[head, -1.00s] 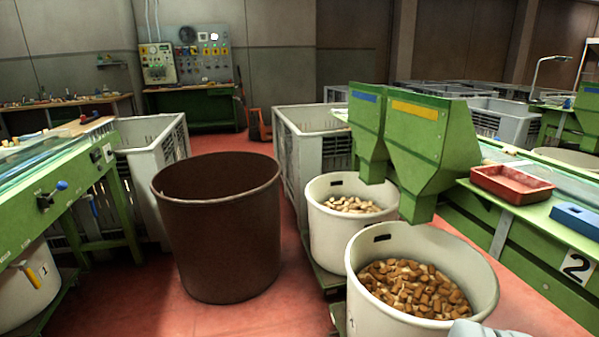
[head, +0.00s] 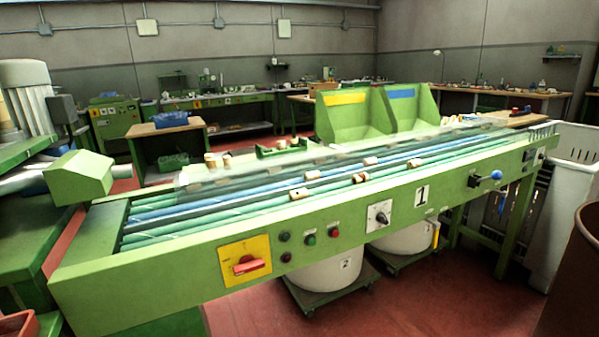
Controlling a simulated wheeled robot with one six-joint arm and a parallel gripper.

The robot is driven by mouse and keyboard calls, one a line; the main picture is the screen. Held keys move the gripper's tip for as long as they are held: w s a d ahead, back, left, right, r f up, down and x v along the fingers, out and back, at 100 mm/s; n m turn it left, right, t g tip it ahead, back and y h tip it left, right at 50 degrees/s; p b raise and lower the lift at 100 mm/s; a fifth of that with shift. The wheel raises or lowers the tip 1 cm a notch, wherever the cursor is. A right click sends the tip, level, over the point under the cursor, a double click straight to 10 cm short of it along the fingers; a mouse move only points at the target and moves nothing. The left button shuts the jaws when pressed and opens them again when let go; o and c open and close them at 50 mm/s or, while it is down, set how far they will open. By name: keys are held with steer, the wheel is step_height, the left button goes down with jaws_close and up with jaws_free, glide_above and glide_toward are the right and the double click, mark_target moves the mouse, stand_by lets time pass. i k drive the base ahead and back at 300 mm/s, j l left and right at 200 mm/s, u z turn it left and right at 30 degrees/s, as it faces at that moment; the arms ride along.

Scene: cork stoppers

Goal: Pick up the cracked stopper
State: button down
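Several small cork stoppers lie along the rollers of a long green sorting machine (head: 330,222) marked 1. One stopper (head: 299,193) nearest the front seems to have a dark mark, but it is too small to tell whether that is a crack. Other stoppers (head: 360,178) lie further right on the rollers. A few stoppers (head: 210,160) stand on the machine's far side. I cannot tell which stopper is cracked. My gripper is not in view.
Two green chutes, one with a yellow label (head: 345,98) and one with a blue label (head: 401,93), stand behind the machine. White tubs (head: 327,272) sit underneath. A brown bin (head: 580,270) and a pale crate (head: 568,150) are at the right. Red floor (head: 430,300) is open in front.

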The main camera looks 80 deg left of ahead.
mark_target(414, 163)
steer(key=u, duration=1.8)
